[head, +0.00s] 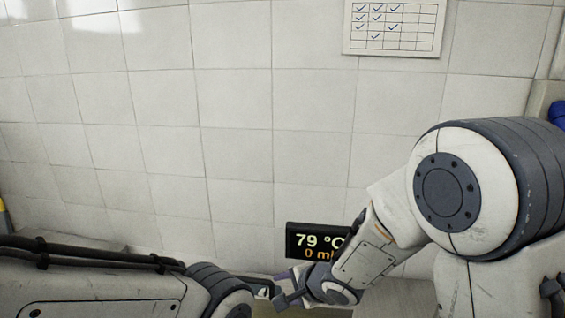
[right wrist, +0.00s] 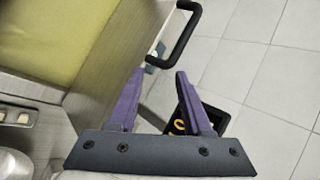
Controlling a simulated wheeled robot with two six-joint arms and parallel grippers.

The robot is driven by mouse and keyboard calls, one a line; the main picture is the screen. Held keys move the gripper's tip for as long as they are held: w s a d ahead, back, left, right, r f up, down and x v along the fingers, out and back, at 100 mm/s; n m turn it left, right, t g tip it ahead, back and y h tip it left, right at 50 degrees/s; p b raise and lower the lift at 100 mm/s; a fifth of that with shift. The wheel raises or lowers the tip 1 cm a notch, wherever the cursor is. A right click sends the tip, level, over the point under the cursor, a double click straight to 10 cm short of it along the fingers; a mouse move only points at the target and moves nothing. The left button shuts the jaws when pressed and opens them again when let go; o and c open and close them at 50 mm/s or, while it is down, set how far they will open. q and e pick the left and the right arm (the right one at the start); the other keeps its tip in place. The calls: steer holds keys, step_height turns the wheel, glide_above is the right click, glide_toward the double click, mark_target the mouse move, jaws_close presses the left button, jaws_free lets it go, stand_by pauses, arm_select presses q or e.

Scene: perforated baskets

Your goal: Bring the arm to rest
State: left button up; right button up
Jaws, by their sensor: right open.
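My right arm (head: 385,235) comes in from the right in the head view and bends down toward the bottom middle. My right gripper (head: 284,287) is small and partly hidden there, close to the end of my left arm (head: 215,285). In the right wrist view the two purple fingers of the right gripper (right wrist: 160,73) stand apart with nothing between them. My left arm lies along the bottom left of the head view. I cannot make out its jaws.
A black display (head: 315,240) reading 79 °C and 0 ml stands just behind my right gripper. A tiled wall (head: 230,150) with a checked chart (head: 394,27) is behind.

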steer(key=s+d+f+n+g+h+b, duration=0.1)
steer(key=s+f+n+g+b, duration=0.1)
steer(key=s+n, duration=0.4)
steer(key=s+d+f+n+g+h+b, duration=0.2)
steer(key=s+f+n+b, duration=0.2)
steer(key=s, duration=0.7)
steer(key=s+d+f+n+g+h+b, duration=0.1)
steer(key=s+f+n+g+b, duration=0.1)
steer(key=s+n+b, duration=0.4)
steer(key=s+n+g, duration=0.1)
steer(key=s+n, duration=0.2)
steer(key=shift+s+d+f+n, duration=0.2)
steer(key=shift+s+f+n, duration=0.1)
steer(key=shift+f, duration=0.1)
